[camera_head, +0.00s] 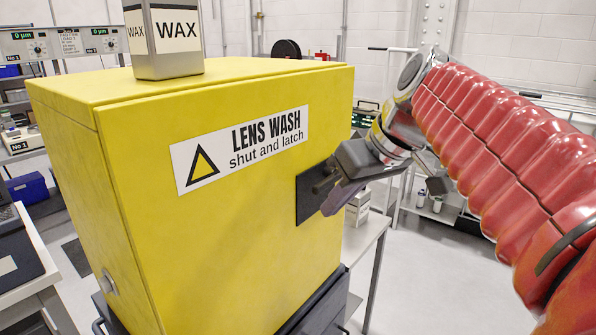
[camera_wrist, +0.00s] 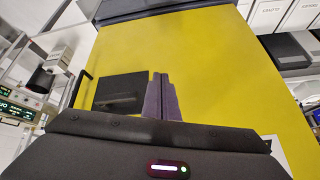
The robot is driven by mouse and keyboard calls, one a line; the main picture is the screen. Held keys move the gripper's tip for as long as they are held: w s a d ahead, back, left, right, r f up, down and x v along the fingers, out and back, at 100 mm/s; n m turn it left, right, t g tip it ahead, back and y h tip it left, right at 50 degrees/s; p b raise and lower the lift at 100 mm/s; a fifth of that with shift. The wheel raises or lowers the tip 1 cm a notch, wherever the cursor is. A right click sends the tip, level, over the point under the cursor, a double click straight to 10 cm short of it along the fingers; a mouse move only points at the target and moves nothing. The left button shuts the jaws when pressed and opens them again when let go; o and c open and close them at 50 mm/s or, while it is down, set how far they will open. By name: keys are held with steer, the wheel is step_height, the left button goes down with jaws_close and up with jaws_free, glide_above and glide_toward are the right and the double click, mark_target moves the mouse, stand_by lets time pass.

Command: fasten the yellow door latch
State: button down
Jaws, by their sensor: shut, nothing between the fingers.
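The yellow cabinet (camera_head: 200,240) has a front door with a "LENS WASH shut and latch" label (camera_head: 240,148). The door looks shut, its top edge running along the cabinet top. A dark latch plate (camera_head: 306,208) sits on the door's right side; it also shows in the wrist view (camera_wrist: 118,90). A small dark latch part shows on the plate, partly hidden by my gripper; its exact position I cannot tell. My gripper (camera_head: 328,208) is shut and empty, its fingers close in front of the plate. In the wrist view the closed fingertips (camera_wrist: 160,78) appear just right of the plate; contact cannot be told.
A WAX container (camera_head: 165,40) stands on the cabinet top. A pale table (camera_head: 368,245) with small boxes is behind the cabinet to the right. Open floor lies at the lower right.

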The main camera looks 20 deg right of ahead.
steer(key=w+d+r+n+t+y, duration=0.1)
steer(key=w+d+r+n+y, duration=0.1)
steer(key=d+r, duration=0.6)
step_height(320, 180, up, 4)
steer(key=w+n, duration=0.1)
steer(key=w, duration=0.1)
steer(key=shift+w+d+f+n+t, duration=0.25)
steer(key=shift+w+d+n+t, duration=0.05)
steer(key=shift+w+n, duration=0.1)
glide_toward(323, 180)
steer(key=w+a, duration=0.2)
steer(key=w, duration=0.1)
steer(key=shift+w+a+f, duration=0.1)
steer(key=shift+f, duration=0.85)
steer(key=shift+a+f, duration=0.15)
steer(key=shift+f, duration=0.85)
